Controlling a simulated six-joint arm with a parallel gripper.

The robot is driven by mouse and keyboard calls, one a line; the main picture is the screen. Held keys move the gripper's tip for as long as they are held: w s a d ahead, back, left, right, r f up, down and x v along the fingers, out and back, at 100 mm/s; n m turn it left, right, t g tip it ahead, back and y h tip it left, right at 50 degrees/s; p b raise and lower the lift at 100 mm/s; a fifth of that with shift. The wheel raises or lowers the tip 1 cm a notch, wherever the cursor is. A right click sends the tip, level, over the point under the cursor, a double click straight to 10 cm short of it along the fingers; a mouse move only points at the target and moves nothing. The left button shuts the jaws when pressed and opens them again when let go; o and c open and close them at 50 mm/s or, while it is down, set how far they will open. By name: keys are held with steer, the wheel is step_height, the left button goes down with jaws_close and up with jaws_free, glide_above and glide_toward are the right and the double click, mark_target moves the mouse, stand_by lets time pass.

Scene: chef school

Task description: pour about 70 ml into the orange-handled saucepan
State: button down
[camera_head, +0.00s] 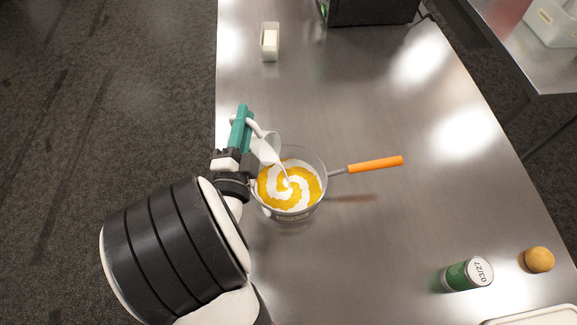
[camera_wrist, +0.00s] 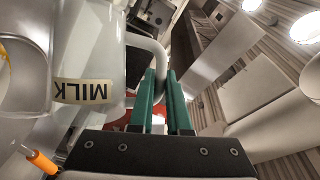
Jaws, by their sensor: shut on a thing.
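The glass saucepan (camera_head: 322,170) stands on the steel counter, its orange handle (camera_head: 375,164) pointing right. It holds a yellow liquid (camera_head: 308,183) with a white swirl in it. My gripper (camera_head: 240,128), with green fingers, is shut on the handle of a white milk jug (camera_head: 268,150) at the pan's upper left rim. The jug is tilted towards the pan, and a thin white stream runs from its lip into the pan. In the wrist view the jug (camera_wrist: 110,50) shows a MILK label, with its handle between my fingers (camera_wrist: 164,85). The milk level inside is not clear.
A green can (camera_head: 466,275) and a round brown item (camera_head: 539,259) are at the lower right. A small white container (camera_head: 270,42) and a dark box (camera_head: 372,8) are at the far end. The counter's left edge is close to the jug. The counter's middle right is clear.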

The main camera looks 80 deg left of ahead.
mark_target(228, 115)
steer(key=shift+w+d+r+m, duration=0.2)
steer(key=shift+w+d+m, duration=0.1)
steer(key=shift+w+m, duration=0.1)
steer(key=s+n, duration=0.1)
steer(key=s+a+f+n, duration=0.1)
steer(key=shift+a+n+h, duration=0.3)
steer(key=shift+h, duration=0.1)
steer(key=shift+s+a+r+n+h, duration=0.1)
steer(key=shift+s+a+n+h, duration=0.25)
steer(key=shift+n, duration=0.25)
steer(key=shift+s+a+n+h, duration=0.25)
steer(key=shift+s+n, duration=0.15)
steer(key=shift+n, duration=0.2)
steer(key=shift+s+a+n+h, duration=0.15)
steer(key=shift+s+n+h, duration=0.15)
steer(key=shift+n, duration=0.2)
stand_by(0.5)
steer(key=shift+s+a, duration=0.2)
steer(key=shift+a, duration=0.05)
steer(key=s+a+f+n+t+h, duration=0.1)
steer(key=s+a+f+n, duration=0.1)
steer(key=f, duration=0.4)
steer(key=s+a+f+n+h, duration=0.2)
steer(key=s+f+n, duration=0.1)
steer(key=f, duration=0.2)
steer(key=shift+f+n+t, duration=0.3)
steer(key=shift+f+t, duration=0.1)
stand_by(0.9)
